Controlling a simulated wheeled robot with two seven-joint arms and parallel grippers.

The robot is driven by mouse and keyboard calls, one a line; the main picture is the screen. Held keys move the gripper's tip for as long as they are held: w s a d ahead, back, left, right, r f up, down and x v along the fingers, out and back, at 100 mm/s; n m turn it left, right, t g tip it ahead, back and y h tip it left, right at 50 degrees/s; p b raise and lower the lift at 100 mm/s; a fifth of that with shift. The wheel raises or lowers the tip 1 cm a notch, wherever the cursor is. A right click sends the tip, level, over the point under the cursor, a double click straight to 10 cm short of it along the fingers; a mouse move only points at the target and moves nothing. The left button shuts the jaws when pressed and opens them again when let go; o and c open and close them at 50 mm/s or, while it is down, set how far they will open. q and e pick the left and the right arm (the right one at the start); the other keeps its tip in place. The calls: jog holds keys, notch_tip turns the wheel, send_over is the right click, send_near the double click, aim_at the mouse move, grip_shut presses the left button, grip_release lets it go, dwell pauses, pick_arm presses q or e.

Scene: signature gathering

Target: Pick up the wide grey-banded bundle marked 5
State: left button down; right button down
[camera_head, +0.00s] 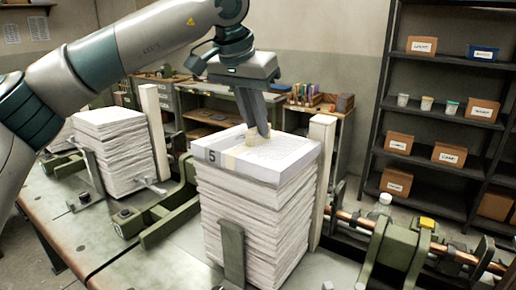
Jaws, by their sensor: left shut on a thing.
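The wide bundle marked 5 (283,157) is a flat white block with a grey band and a black 5 at its left end. It sits level at the top of the front paper stack (250,225); I cannot tell whether a small gap lies under it. My left gripper (258,134) points down onto the bundle's upper face from above, with its fingers close together. It is shut on the bundle, and the exact grip is partly hidden by the fingers and pale tips. My right gripper is out of view.
Another tall paper stack (115,155) stands at left between green clamps. Green machinery with a copper rod (375,226) is at right. A dark shelf (445,135) with boxes and cups stands behind.

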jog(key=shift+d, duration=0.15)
pick_arm(q)
jog(key=shift+r, duration=0.1)
dwell(0.7)
